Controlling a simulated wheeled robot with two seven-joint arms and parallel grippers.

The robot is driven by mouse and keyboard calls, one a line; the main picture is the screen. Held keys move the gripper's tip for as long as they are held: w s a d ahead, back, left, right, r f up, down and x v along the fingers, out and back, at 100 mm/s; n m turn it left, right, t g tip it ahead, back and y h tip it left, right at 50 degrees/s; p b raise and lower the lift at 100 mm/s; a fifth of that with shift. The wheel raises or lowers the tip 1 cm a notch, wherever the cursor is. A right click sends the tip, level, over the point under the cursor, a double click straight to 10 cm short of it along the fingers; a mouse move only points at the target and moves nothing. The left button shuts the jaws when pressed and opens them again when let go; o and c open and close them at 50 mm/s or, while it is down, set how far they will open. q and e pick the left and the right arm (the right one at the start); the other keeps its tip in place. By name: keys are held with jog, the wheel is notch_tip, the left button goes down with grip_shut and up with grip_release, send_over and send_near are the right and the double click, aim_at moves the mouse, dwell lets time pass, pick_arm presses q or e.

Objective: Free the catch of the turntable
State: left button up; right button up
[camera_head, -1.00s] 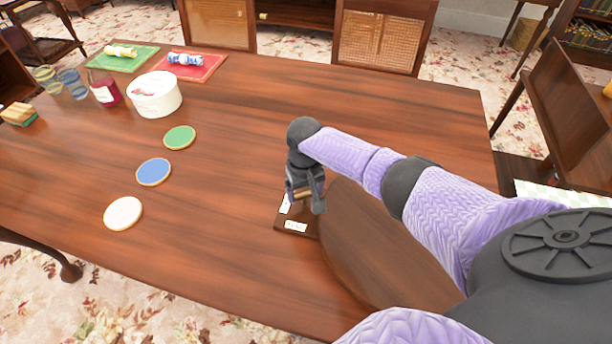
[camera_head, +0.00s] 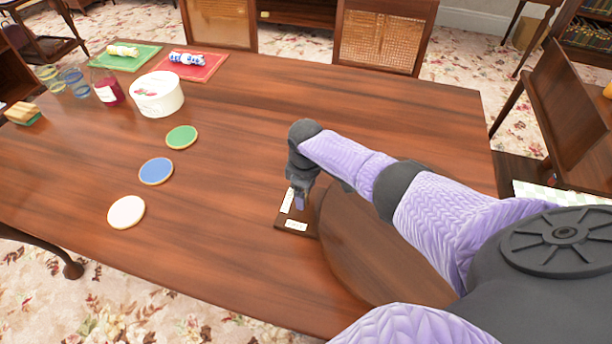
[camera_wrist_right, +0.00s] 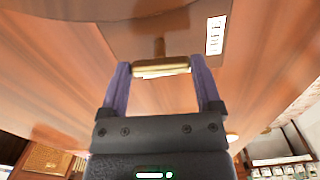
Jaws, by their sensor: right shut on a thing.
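The turntable (camera_head: 365,250) is a round dark wooden disc on the table, partly hidden by my right arm. A small dark wooden plate with white labels (camera_head: 296,226) sits against its left edge. My right gripper (camera_head: 299,202) points down over this plate. In the right wrist view, my right gripper (camera_wrist_right: 161,69) is shut on a brass catch handle (camera_wrist_right: 160,66), a short bar lying between the two purple fingers. A thin stem (camera_wrist_right: 158,47) runs from the bar toward the plate. In the head view the fingers hide the handle. My left gripper is out of view.
Green (camera_head: 181,137), blue (camera_head: 156,171) and white (camera_head: 126,212) discs lie in a row on the left. Behind them stand a white round box (camera_head: 157,94), a red jar (camera_head: 107,88) and glasses. The table between the discs and the plate is clear.

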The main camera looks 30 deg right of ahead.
jog(key=shift+w+n, duration=0.1)
jog(key=shift+n, duration=0.5)
jog(key=o, duration=1)
jog(key=shift+o, duration=0.2)
notch_tip(320, 180, up, 10)
jog(key=p, duration=0.5)
jog(key=shift+a+f, duration=0.1)
